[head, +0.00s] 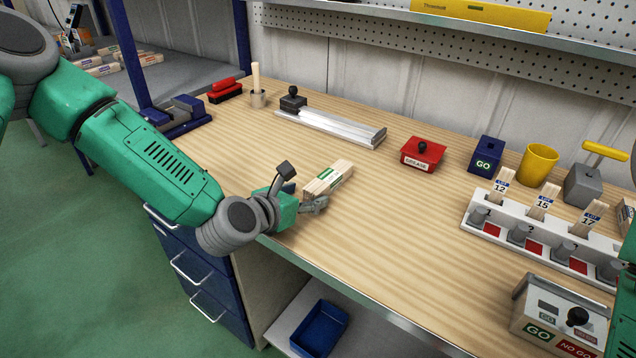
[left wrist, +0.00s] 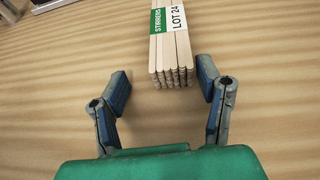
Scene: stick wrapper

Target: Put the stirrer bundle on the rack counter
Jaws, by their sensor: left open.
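The stirrer bundle (head: 330,177) is a stack of pale wooden sticks with a green and white wrapper, lying on the wooden workbench. In the left wrist view the bundle (left wrist: 172,45) shows its stick ends towards me and a label reading "STIRRERS LOT 24". My left gripper (head: 305,200) is open just in front of the bundle's near end. In the left wrist view its two fingers (left wrist: 163,92) are spread, the right fingertip close beside the near end, the left one farther off. The rack counter (head: 178,68) is probably the grey surface at upper left, holding several similar bundles (head: 103,69).
A metal rail fixture (head: 330,127) lies behind the bundle. A red box (head: 423,153), a blue GO box (head: 486,155) and a yellow cup (head: 539,164) stand to the right, with a white slotted holder (head: 540,232). A blue post (head: 243,50) stands between bench and grey surface.

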